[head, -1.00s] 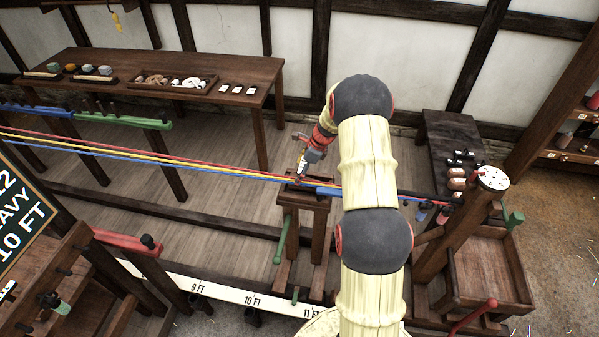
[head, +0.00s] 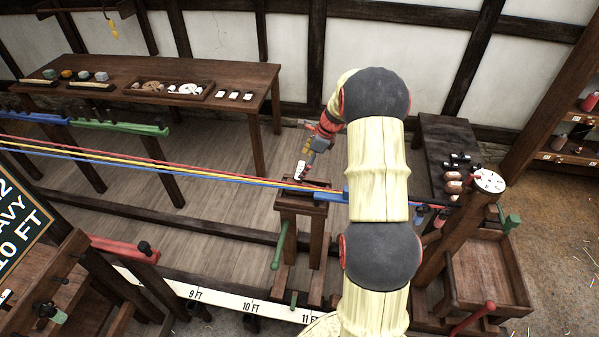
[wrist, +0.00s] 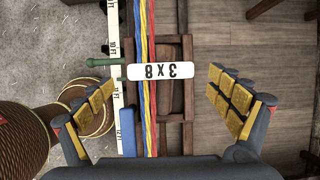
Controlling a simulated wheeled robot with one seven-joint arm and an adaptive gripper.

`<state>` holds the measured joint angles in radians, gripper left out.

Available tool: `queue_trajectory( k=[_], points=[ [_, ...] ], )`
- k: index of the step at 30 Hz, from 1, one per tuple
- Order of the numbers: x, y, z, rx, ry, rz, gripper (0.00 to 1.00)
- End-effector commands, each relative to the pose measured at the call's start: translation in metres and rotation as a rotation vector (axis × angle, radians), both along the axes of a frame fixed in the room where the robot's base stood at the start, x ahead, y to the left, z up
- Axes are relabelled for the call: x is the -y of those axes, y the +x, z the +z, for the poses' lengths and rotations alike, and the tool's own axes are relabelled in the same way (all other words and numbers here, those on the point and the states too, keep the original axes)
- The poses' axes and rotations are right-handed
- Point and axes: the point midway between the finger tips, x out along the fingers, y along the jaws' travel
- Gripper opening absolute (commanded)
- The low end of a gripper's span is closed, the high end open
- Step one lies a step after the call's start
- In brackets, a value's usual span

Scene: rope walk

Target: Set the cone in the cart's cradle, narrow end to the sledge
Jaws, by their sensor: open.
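No cone can be made out in either view. The cart (head: 302,206) is a dark wooden stand under the stretched strands. The wrist view shows its top from above, with a brown frame and recess (wrist: 172,100) that looks like the cradle. In the head view my gripper (head: 302,172) is small and the fingertips are unclear. The sledge cannot be identified surely; a post with a dial (head: 489,181) stands right.
Red, yellow and blue strands (head: 150,161) run across the cart. A blue block (wrist: 127,144) lies beside them. A green handle (head: 280,246) sticks out from the cart. A long table (head: 240,76) stands behind. My arm hides part of the strands.

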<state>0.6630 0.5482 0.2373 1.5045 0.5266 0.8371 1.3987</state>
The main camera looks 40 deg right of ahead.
Motion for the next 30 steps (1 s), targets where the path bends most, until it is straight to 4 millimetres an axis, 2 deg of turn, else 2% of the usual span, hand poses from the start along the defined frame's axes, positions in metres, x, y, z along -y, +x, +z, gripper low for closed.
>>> queue_trajectory(
  k=[3,8,11,13,17,20,24,30],
  points=[
    [0.005,-0.005,0.018,0.001,0.0,0.0,0.92],
    [0.008,-0.009,0.031,0.0,-0.001,0.002,0.92],
    [0.001,-0.01,0.042,0.008,-0.016,0.033,0.92],
    [-0.012,-0.011,0.057,0.02,-0.04,0.089,0.92],
    [-0.053,-0.018,0.1,0.061,-0.123,0.276,0.92],
    [-0.091,-0.031,0.135,0.095,-0.202,0.453,0.92],
    [-0.141,-0.056,0.177,0.144,-0.31,0.698,0.92],
    [-0.206,-0.105,0.223,0.209,-0.464,1.043,0.92]
  ],
)
